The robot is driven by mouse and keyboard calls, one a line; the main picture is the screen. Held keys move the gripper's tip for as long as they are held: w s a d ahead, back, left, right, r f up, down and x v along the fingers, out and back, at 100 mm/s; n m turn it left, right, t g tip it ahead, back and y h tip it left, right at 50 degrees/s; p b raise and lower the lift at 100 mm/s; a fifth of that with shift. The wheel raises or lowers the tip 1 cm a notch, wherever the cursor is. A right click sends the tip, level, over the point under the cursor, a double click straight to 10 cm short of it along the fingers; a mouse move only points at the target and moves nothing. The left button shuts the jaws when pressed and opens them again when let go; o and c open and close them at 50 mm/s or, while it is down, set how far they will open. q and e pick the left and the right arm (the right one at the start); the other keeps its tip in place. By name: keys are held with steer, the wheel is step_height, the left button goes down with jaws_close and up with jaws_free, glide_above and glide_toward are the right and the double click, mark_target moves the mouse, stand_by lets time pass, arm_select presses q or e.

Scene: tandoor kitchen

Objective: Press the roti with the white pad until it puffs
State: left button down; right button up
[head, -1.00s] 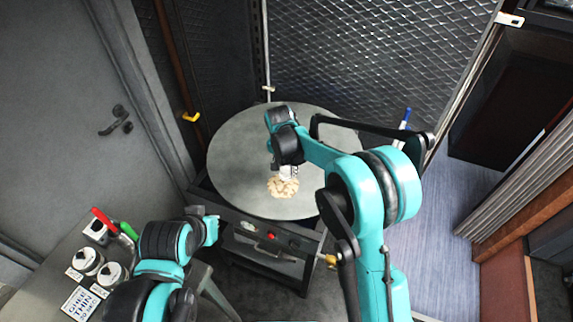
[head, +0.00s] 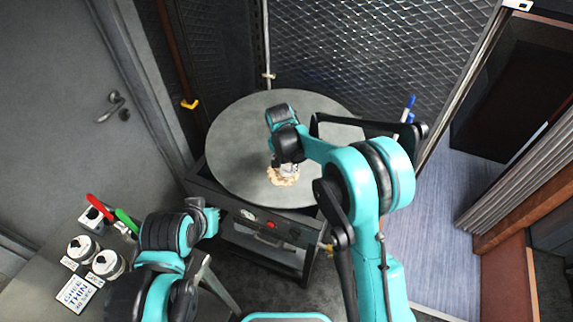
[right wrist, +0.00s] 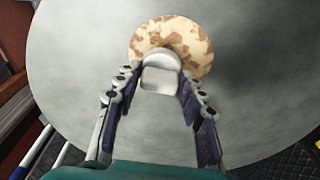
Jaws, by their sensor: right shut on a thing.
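The roti (head: 282,178), round and pale with brown patches, lies on the near part of the grey round griddle (head: 235,150). In the right wrist view the roti (right wrist: 195,45) looks rounded at its rim. My right gripper (right wrist: 158,82) is shut on the white pad (right wrist: 160,76), which overlaps the roti's near edge in that view. Whether the pad touches the roti is hard to tell. In the head view my right gripper (head: 287,163) hides part of the roti and most of the pad. My left gripper (head: 208,217) hangs left of the griddle stand; its fingers are unclear.
A side table at lower left holds white pots (head: 84,248), a red-handled tool (head: 99,203), a green-handled tool (head: 126,219) and a "GHEE THIN" sign (head: 75,293). A wire-mesh screen (head: 365,50) stands behind the griddle. Most of the griddle is bare.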

steer(key=shift+f+b, duration=0.5)
stand_by(1.8)
steer(key=shift+r, duration=0.15)
steer(key=shift+r+p, duration=2.15)
steer(key=shift+r, duration=1.25)
steer(key=shift+f, duration=0.15)
steer(key=shift+w+a+f+b, duration=0.15)
steer(key=shift+a+f+b, duration=0.25)
steer(key=shift+f+b, duration=0.45)
steer(key=shift+w+a+f+b, duration=0.1)
steer(key=shift+a+f+b, duration=0.25)
steer(key=shift+f+b, duration=0.55)
steer(key=shift+w+a+f+b, duration=0.15)
steer(key=shift+a+f+b, duration=0.3)
steer(key=shift+f, duration=0.7)
steer(key=shift+f+b, duration=0.3)
steer(key=shift+f, duration=0.05)
